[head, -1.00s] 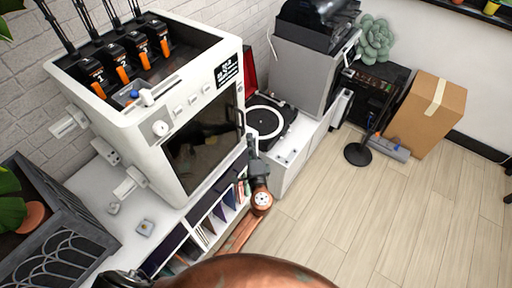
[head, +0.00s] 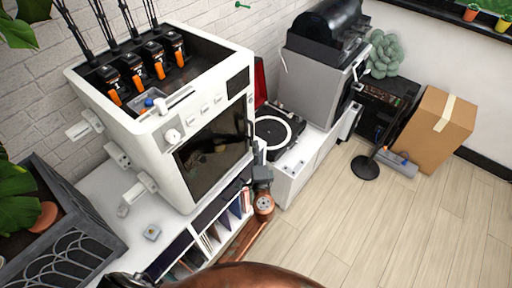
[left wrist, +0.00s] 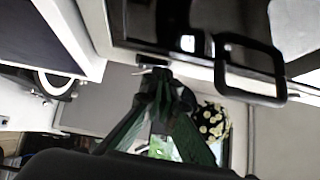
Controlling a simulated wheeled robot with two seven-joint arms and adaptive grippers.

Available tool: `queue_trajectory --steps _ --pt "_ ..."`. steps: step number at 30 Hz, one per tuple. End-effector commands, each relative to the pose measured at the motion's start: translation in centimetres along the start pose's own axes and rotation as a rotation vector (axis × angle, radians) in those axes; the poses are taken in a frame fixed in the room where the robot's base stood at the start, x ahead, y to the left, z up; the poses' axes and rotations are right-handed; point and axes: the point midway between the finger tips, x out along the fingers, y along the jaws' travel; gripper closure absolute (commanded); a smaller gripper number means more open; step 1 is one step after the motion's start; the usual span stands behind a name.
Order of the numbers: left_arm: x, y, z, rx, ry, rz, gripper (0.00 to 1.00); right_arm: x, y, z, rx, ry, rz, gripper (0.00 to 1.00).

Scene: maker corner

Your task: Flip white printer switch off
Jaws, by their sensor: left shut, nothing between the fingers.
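The white printer (head: 150,150) stands on the white shelf unit at left in the head view. Its small display (head: 238,83) at the front's top right is dark. I cannot make out the power switch clearly. My left gripper (head: 258,160) is shut and empty, just right of the printer's front edge, below the door handle. In the left wrist view, the shut fingers (left wrist: 157,78) reach toward the printer's edge beside the black door handle (left wrist: 250,72). A small dark piece lies at their tips; I cannot tell if they touch. My right gripper is not in view.
A turntable (head: 274,132) sits on the shelf right of the printer. A grey machine (head: 308,85) stands beyond it. A dark planter (head: 60,235) is at left.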

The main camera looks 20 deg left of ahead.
Motion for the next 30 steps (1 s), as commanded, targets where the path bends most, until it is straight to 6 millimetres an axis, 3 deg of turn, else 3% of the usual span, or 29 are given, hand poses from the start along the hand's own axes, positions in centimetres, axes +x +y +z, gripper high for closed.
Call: queue_trajectory --steps 5,18,24,30 --pt "-2.0 0.4 0.2 0.0 -0.004 0.006 1.0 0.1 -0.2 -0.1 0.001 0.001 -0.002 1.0" --pt "-10.5 0.0 0.0 0.001 0.0 0.001 1.0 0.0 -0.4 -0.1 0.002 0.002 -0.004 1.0" --pt "-11.9 -0.1 -0.1 0.001 0.001 -0.001 1.0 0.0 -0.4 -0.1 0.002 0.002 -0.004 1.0" --pt "-12.0 -0.2 -0.1 0.001 0.001 -0.002 1.0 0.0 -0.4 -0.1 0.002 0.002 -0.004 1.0"
